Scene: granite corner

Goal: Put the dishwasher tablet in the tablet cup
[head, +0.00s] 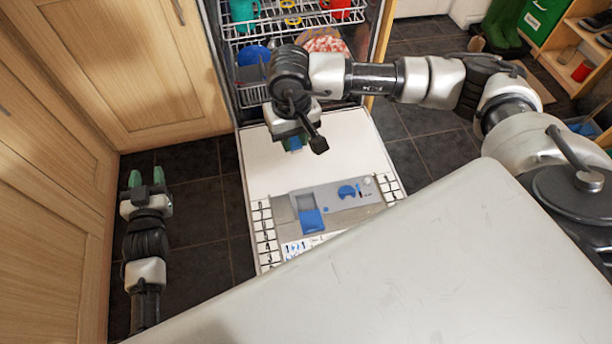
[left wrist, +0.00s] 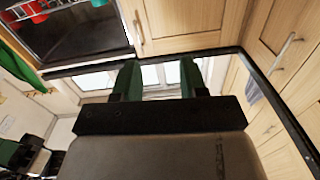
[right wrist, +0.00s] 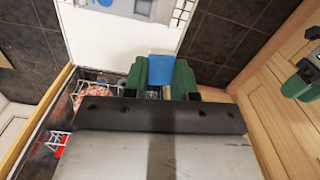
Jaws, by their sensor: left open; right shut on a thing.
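The dishwasher tablet (right wrist: 160,72), blue with a pale edge, is held between the green fingers of my right gripper (right wrist: 160,78) in the right wrist view. In the head view my right gripper (head: 293,140) is above the upper part of the open dishwasher door, with a bit of blue showing at its fingertips. The grey dispenser panel (head: 345,203) lies in the door, with a square recess, the tablet cup (head: 306,201), and a blue flap (head: 311,221) at its near side. The tablet is apart from the cup. My left gripper (head: 135,180) is open and empty over the floor at left.
The dishwasher rack (head: 255,52) behind holds a teal cup (head: 243,14), a red cup (head: 340,8) and a plate (head: 325,42). Wooden cabinets (head: 130,70) stand at left. A pale slab (head: 420,270) covers the front right. Dark floor is clear beside the door.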

